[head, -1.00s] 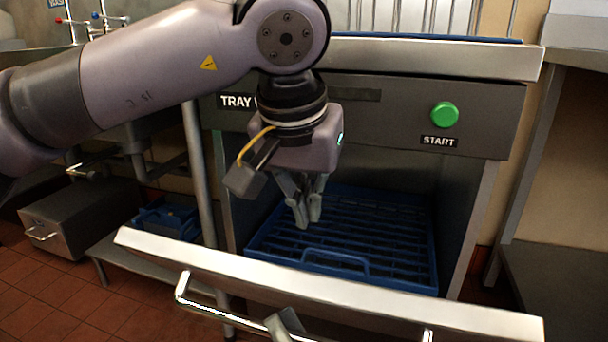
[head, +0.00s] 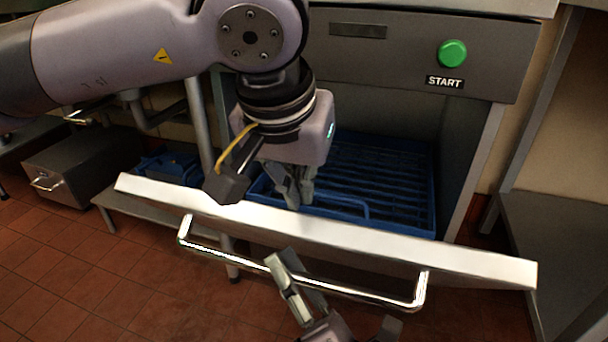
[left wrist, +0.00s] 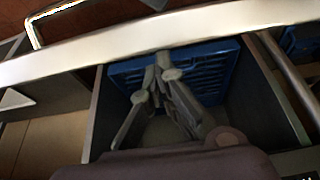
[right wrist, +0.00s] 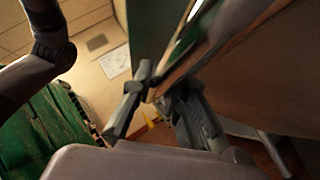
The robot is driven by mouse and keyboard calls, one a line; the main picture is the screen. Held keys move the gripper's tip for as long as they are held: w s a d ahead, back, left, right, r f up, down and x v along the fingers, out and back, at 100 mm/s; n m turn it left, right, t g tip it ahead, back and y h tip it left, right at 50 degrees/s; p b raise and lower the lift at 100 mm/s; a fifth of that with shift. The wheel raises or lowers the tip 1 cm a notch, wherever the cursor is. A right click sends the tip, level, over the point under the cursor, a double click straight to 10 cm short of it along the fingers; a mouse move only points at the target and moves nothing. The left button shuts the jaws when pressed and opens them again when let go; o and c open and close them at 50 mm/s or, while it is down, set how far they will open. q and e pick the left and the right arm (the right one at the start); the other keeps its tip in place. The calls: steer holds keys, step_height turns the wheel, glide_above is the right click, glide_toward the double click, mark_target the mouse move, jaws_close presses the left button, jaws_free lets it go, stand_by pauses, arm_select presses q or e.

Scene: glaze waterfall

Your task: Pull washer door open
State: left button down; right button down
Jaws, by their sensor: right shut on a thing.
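The washer door (head: 430,262) is a steel panel with a bright top edge, standing out in front of the washer opening. Its bar handle (head: 215,243) is on the front face. My right gripper (head: 283,268) is shut on the handle near its middle; in the right wrist view its fingers (right wrist: 158,88) close around the door's bar, partly hidden. My left gripper (head: 293,200) hangs behind the door's top edge, in front of the opening. In the left wrist view its fingertips (left wrist: 164,66) meet, with nothing seen between them.
A blue rack (head: 385,190) lies inside the washer. The green START button (head: 452,53) is on the panel above. A grey box (head: 75,170) and a blue tray (head: 165,165) stand at left. Red-tiled floor (head: 110,270) is clear at front left.

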arm_select(q)
steer(key=shift+s+a+f, duration=0.2)
steer(key=shift+s+f, duration=0.3)
steer(key=shift+s, duration=0.15)
arm_select(e)
steer(key=shift+w+d+r, duration=0.15)
steer(key=shift+w+r, duration=0.05)
steer(key=shift+d+r, duration=0.1)
arm_select(q)
steer(key=shift+s+f, duration=0.1)
arm_select(e)
steer(key=shift+w, duration=0.1)
arm_select(q)
steer(key=shift+a, duration=0.15)
arm_select(e)
steer(key=c, duration=1.6)
jaws_free()
steer(key=shift+r, duration=0.1)
steer(key=shift+o, duration=0.2)
